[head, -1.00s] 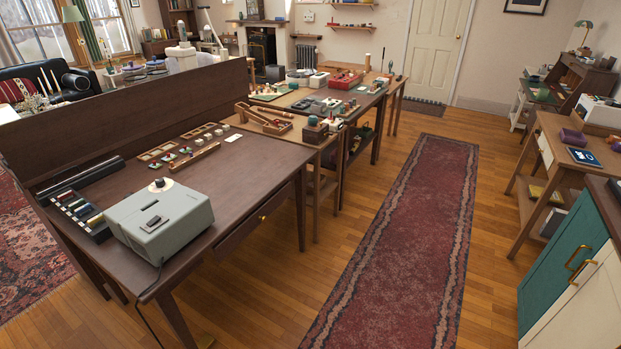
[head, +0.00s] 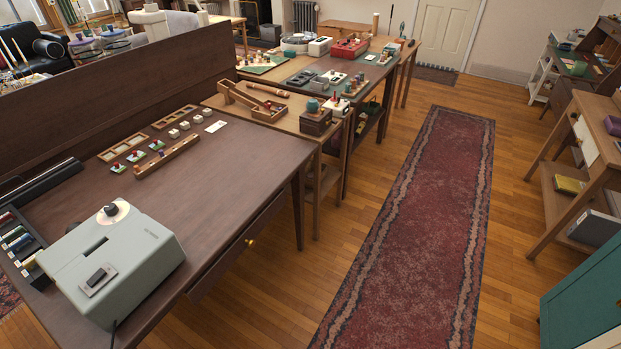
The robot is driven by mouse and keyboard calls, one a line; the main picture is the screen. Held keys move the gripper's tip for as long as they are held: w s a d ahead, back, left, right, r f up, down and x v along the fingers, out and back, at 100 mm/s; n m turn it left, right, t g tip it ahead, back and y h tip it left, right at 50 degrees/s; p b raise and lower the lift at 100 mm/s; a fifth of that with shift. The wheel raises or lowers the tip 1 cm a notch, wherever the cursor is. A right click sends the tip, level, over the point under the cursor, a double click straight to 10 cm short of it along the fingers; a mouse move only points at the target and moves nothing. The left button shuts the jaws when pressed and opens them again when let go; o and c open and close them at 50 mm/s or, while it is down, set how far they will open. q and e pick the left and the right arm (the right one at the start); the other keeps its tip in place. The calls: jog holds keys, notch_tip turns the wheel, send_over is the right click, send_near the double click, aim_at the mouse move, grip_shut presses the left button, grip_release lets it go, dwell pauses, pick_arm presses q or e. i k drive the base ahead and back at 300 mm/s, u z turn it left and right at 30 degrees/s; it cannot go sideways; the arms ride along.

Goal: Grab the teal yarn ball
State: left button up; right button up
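A small round teal thing (head: 313,105) sits on top of a dark brown box (head: 316,121) at the front right corner of the middle wooden table (head: 240,102). It may be the teal yarn ball, but it is too small to make out any yarn. Another small teal-green shape (head: 371,107) shows lower down behind it, and I cannot tell what it is. Neither of my grippers is in view.
A dark desk (head: 215,175) with a pale grey machine (head: 112,262) fills the near left. A small white device with a red top (head: 336,106) stands beside the brown box. A red runner rug (head: 410,220) lies along the clear aisle. A teal cabinet (head: 585,290) stands at the lower right.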

aim_at(312, 106)
jog(key=z, duration=0.55)
jog(key=k, duration=1.35)
jog(key=z, duration=0.7)
jog(key=i, duration=5.3)
jog(key=u, duration=0.55)
jog(key=i, duration=1.25)
jog(key=u, duration=1.6)
jog(key=i, duration=0.9)
jog(key=u, duration=1.05)
